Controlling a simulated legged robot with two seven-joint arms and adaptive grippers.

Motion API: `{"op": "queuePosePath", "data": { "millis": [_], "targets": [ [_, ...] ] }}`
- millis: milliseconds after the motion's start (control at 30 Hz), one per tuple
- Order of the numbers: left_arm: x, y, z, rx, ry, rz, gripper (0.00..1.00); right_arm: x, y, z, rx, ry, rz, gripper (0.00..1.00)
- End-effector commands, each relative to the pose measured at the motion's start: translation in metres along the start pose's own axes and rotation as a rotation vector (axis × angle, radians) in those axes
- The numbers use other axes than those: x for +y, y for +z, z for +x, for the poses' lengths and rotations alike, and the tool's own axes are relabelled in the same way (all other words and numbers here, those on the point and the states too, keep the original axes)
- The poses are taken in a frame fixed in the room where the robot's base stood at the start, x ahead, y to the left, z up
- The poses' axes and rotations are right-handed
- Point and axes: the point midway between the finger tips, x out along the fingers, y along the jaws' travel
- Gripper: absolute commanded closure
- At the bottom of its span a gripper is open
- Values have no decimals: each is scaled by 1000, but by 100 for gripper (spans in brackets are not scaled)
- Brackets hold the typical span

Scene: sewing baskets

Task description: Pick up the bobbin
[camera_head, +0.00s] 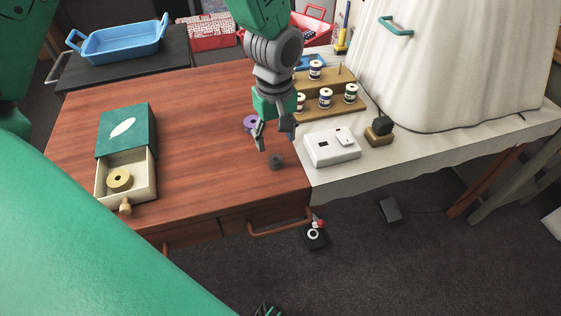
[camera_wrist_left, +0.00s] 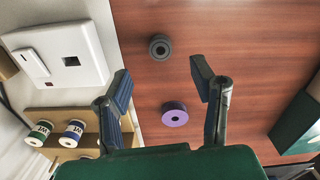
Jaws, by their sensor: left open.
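Three small ring-shaped bobbins show. A dark grey one (camera_head: 276,161) lies flat on the red-brown wooden table near its right front; it also shows in the left wrist view (camera_wrist_left: 160,47). A purple one (camera_head: 250,122) lies farther back, partly hidden by the gripper in the head view, and is clear in the left wrist view (camera_wrist_left: 175,114). A yellow one (camera_head: 120,180) lies in the open drawer of a green box. My left gripper (camera_head: 276,141) is open and empty above the table, close to the grey and purple bobbins, its fingers pointing down.
The green box (camera_head: 127,132) with its pulled-out drawer stands at left. At right, a white cloth-covered table holds a white device (camera_head: 331,147), a wooden rack (camera_head: 335,106) with several thread spools, and a pincushion-like block (camera_head: 379,131). A blue tray (camera_head: 118,43) is behind.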

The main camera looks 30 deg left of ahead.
Motion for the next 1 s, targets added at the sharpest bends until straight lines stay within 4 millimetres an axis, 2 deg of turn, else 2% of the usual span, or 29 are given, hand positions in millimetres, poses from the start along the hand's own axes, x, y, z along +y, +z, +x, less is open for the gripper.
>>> {"op": "queuePosePath", "data": {
  "millis": [33,100,267,500,600,867,900,1000],
  "targets": [
    [0,0,10,-1,0,0,49,0,0,3,0,0,0,100],
    [0,0,17,0,0,0,49,0,0,4,0,0,0,100],
    [0,0,26,1,2,0,49,0,0,6,0,0,0,100],
    [1,2,62,-1,-1,1,49,0,1,16,0,0,0,100],
    [1,2,71,0,1,1,49,0,1,18,1,0,0,100],
    [1,2,74,1,3,1,49,0,1,17,0,0,0,100],
    [1,2,74,1,3,1,52,0,1,17,0,0,0,100],
    [1,2,74,0,3,1,86,0,1,17,1,0,0,100]
  ]
}}
